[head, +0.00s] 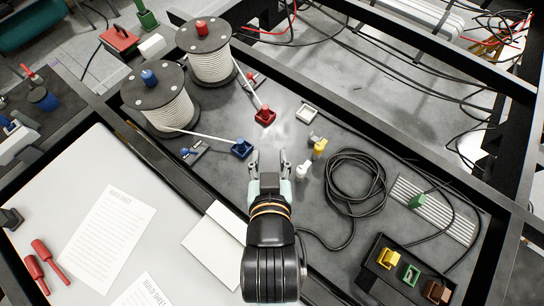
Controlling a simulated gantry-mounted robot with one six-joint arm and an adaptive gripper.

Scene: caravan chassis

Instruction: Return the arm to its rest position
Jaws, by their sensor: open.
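My arm reaches up from the bottom centre of the head view. My gripper (268,163) points away over the dark work panel (235,115). Its two fingers are spread apart with nothing between them. A blue connector (241,148) sits just left of the fingertips, and a white piece (302,170) stands just right of them. Whether the fingers touch the panel cannot be told.
Two cable spools, one with a blue knob (157,95) and one with a red knob (208,50), stand back left. A red connector (265,116) lies beyond my gripper. A coiled black cable (355,188) and a dark box (385,285) lie right. Dark frame beams surround the panel.

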